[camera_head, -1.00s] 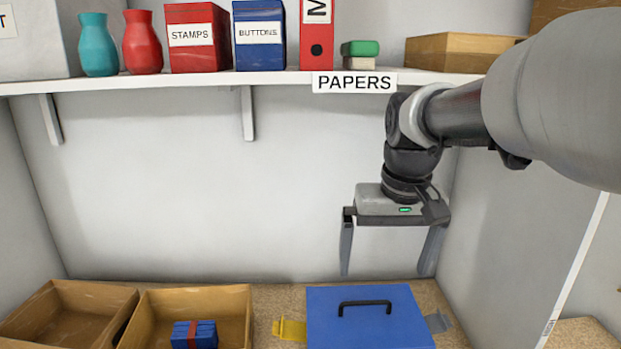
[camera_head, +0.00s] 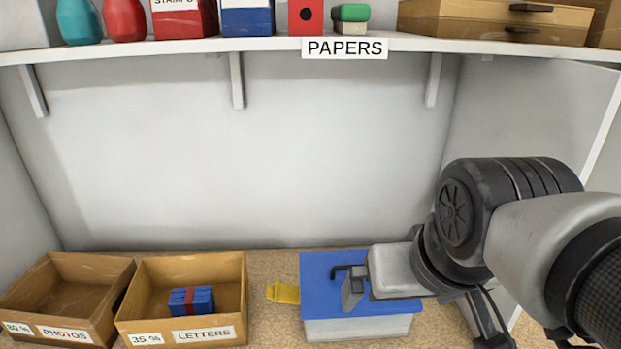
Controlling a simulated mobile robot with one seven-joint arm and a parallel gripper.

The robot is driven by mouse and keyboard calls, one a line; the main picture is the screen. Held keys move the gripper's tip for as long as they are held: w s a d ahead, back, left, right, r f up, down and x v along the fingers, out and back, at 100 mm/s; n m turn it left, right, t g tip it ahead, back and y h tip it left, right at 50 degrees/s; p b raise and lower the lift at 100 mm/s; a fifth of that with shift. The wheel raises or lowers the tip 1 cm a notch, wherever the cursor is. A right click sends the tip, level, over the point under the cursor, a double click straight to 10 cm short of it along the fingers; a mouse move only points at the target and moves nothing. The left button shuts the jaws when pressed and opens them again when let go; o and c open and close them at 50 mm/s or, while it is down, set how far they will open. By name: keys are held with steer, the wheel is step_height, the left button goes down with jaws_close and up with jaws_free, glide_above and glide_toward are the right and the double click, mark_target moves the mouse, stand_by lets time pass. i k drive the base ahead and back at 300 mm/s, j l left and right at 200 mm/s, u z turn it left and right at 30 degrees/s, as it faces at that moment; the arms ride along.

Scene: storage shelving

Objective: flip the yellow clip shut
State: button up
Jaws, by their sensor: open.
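The yellow clip (camera_head: 284,293) sticks out flat to the left from the edge of the box's blue lid (camera_head: 320,280), clear of the box's side wall. The box (camera_head: 360,328) has a pale body, and its dark lid handle is partly covered by my gripper. My gripper (camera_head: 362,288) is open, over the right half of the lid and to the right of the yellow clip. One grey finger shows beside the handle; whether it touches the lid or handle I cannot tell. The other finger is not clearly visible. The grey clip on the box's right side is hidden by my arm.
A cardboard bin labelled LETTERS (camera_head: 236,318), holding a blue bundle with a red band (camera_head: 191,301), stands left of the clip. A bin labelled PHOTOS (camera_head: 25,310) is beyond it. A loaded shelf (camera_head: 200,48) runs above. The space between shelf and bins is free.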

mark_target(281, 294)
steer(key=k+j, duration=0.1)
steer(key=j, duration=0.25)
steer(key=k+j, duration=0.15)
steer(key=j, duration=0.15)
steer(key=k+j, duration=0.1)
steer(key=j, duration=0.25)
steer(key=z, duration=1.65)
steer(key=k+j, duration=0.5)
steer(key=j, duration=0.1)
